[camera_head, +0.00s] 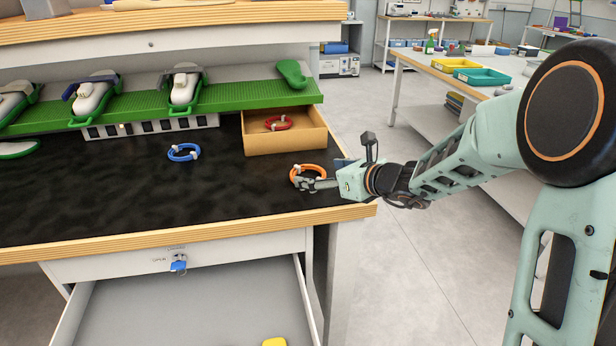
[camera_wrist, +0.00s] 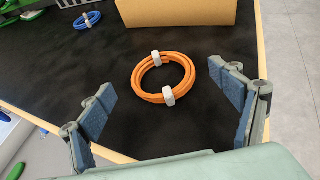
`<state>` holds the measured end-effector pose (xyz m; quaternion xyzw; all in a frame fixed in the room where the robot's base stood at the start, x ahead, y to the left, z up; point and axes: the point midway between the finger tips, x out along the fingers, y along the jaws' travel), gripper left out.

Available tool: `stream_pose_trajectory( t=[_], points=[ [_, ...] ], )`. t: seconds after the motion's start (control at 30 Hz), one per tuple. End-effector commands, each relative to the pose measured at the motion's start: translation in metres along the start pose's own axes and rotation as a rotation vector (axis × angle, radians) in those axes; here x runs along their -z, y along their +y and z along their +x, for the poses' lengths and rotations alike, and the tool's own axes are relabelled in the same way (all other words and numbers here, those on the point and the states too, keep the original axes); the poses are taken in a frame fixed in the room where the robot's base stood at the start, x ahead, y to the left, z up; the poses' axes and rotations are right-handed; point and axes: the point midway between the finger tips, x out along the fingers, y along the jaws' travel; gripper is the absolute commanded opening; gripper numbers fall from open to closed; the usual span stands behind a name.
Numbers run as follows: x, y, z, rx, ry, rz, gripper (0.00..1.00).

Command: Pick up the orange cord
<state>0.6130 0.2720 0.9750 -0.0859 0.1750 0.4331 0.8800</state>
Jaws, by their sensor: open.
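The orange cord (camera_head: 308,170) is a coil bound with two white ties. It lies on the black bench top near its right end, in front of the wooden box. In the wrist view the orange cord (camera_wrist: 187,72) lies flat, ahead of and between my spread fingers. My gripper (camera_head: 318,184) is at the near side of the cord in the head view and partly overlaps it there. In the wrist view my gripper (camera_wrist: 170,105) is open and empty, with its two blue-padded fingers apart from the cord.
A wooden box (camera_head: 287,143) holding a red cord (camera_head: 278,122) stands behind the orange cord. A blue cord (camera_head: 184,152) lies to the left on the black top. A green shelf (camera_head: 235,97) with shoe forms runs along the back. An open drawer (camera_head: 200,305) is below the bench front.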

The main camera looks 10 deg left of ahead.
Motion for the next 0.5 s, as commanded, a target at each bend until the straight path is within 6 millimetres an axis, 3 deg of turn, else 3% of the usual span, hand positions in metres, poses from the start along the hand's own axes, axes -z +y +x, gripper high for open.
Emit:
stream_pose_trajectory(
  t=[0.3,0.5],
  points=[
    [0.0,0.001,0.043,-0.002,0.001,0.0,0.84],
    [0.0,0.0,0.051,-0.001,0.0,0.0,0.84]
  ],
)
